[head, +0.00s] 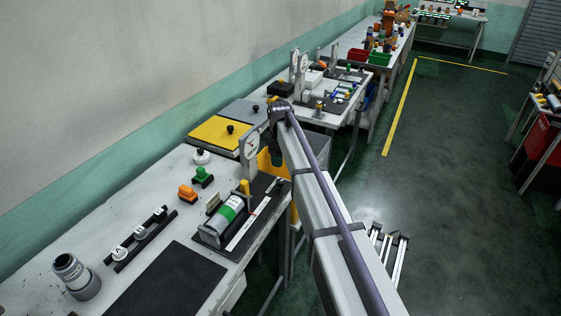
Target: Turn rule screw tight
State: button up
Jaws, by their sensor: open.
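The film winder's dark base (272,188) stands on the near bench, with a green and silver roll (230,209) lying on it. A long pale strip that looks like the rule (248,226) runs along the base, right of the roll. A yellow knob (244,186) stands upright beyond the roll. The rule screw is too small to tell apart, and so is how tight it is.
The floor at right (455,150) is clear.

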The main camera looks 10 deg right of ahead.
aim_at(280, 181)
notch_tip(280, 181, down, 11)
jog(key=b, duration=1.1)
jog(key=shift+s+f, duration=0.15)
jog(key=shift+f, duration=0.05)
jog(key=shift+r, duration=0.15)
jog(key=c, duration=0.9)
